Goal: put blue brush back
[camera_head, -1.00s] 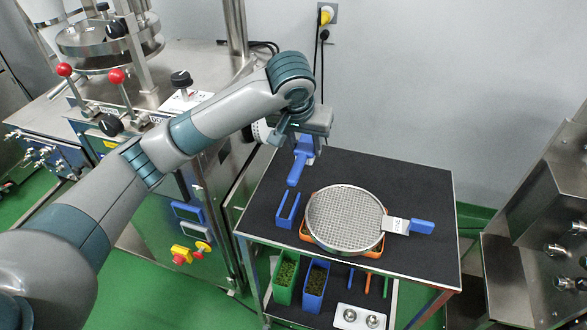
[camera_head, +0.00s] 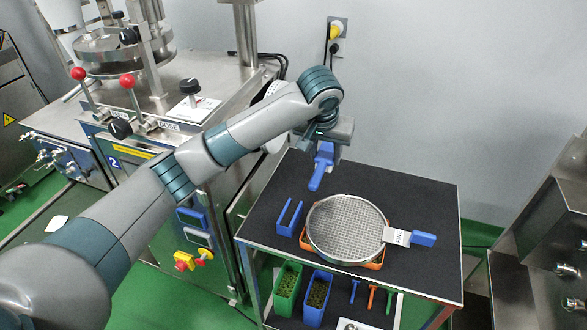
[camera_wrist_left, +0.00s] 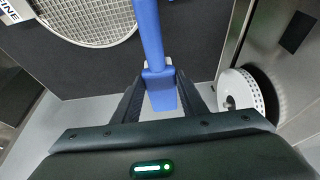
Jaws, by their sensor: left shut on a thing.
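The blue brush (camera_head: 319,177) is held in my left gripper (camera_head: 325,149), above the back part of the dark tabletop. Its far end hangs down and to the left. In the left wrist view, the blue brush (camera_wrist_left: 150,35) runs up from between the dark fingers of my left gripper (camera_wrist_left: 158,72), which are shut on it. A small blue holder (camera_head: 288,218) with two upright sides stands on the tabletop, below and left of the brush. The brush is apart from the holder. My right gripper is not in view.
Green (camera_head: 287,291) and blue (camera_head: 317,296) bins stand on the lower shelf. A steel machine (camera_head: 218,95) stands left. The back right tabletop is clear.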

